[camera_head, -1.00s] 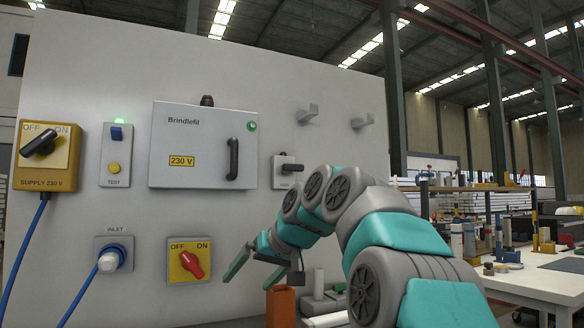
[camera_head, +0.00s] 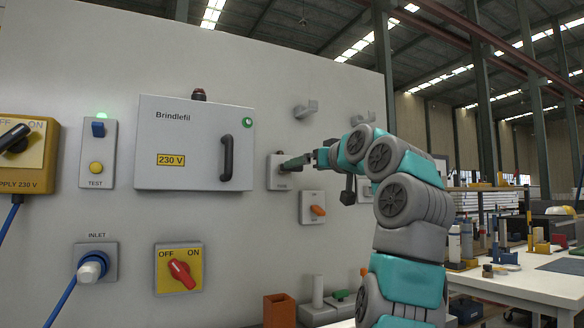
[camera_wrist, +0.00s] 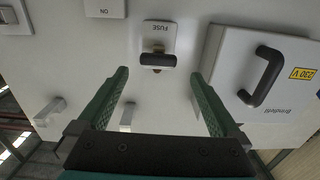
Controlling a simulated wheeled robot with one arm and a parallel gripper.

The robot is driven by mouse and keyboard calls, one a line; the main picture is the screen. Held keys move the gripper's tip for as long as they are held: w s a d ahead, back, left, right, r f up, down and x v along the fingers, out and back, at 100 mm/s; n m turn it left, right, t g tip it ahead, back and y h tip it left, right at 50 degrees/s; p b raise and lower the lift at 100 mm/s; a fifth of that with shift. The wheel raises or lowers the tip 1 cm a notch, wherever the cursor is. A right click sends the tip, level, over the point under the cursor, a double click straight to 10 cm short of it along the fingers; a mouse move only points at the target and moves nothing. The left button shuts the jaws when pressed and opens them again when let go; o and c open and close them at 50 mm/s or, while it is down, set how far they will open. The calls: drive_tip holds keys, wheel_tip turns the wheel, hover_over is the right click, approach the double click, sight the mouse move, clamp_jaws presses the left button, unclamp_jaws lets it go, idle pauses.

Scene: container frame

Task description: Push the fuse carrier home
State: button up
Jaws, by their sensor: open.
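The fuse holder (camera_head: 274,181) is a light grey plate marked FUSE on the wall panel, right of the Brindlefil cabinet. It also shows, upside down, in the wrist view (camera_wrist: 159,29). The fuse carrier (camera_wrist: 157,61) has a dark bar handle standing off the plate, with a brownish part behind it. My gripper (camera_wrist: 159,73) is open, its two green fingers on either side of the handle's line, with visible gaps and no clear contact.
The Brindlefil cabinet (camera_head: 190,130) with its black handle (camera_head: 227,158) is close on the left. An orange-handled switch (camera_head: 313,209) sits below right of the holder. Two hooks show above, one here (camera_head: 305,110). A red rotary switch (camera_head: 179,270) is lower left.

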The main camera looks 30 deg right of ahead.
drive_tip(key=w+p, duration=0.2)
drive_tip(key=w, duration=0.5)
drive_tip(key=shift+w+r+p, duration=0.15)
drive_tip(key=shift+w+p, duration=0.1)
drive_tip(key=shift+p, duration=0.1)
drive_tip(key=shift+c, duration=0.2)
clamp_jaws()
idle(0.4)
